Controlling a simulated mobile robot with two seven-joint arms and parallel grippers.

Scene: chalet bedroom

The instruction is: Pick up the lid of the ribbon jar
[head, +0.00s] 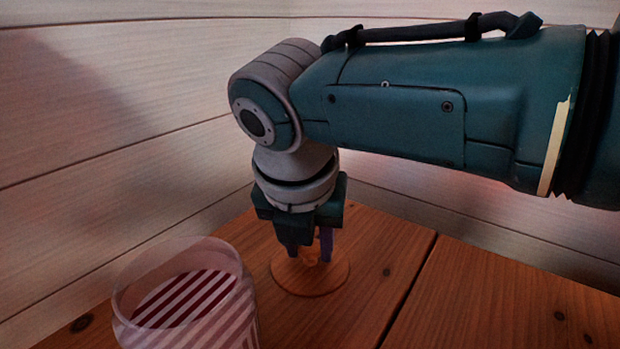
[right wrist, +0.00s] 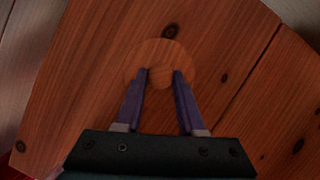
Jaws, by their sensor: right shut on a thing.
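The lid (head: 318,284) is a round wooden disc with a small round knob, lying on or just above the wooden tabletop; I cannot tell if there is a gap. It also shows in the right wrist view (right wrist: 184,56). My right gripper (head: 306,258) points down over the lid and is shut on its knob, one finger on each side, as the right wrist view (right wrist: 160,80) shows. The ribbon jar (head: 190,325) is a clear, open-topped jar with red and white stripes, standing at the lower left of the head view. My left gripper is not in view.
The wooden tabletop (head: 480,300) has a dark seam running to the right of the lid and is bare there. Pale plank walls (head: 110,130) meet in a corner close behind the table.

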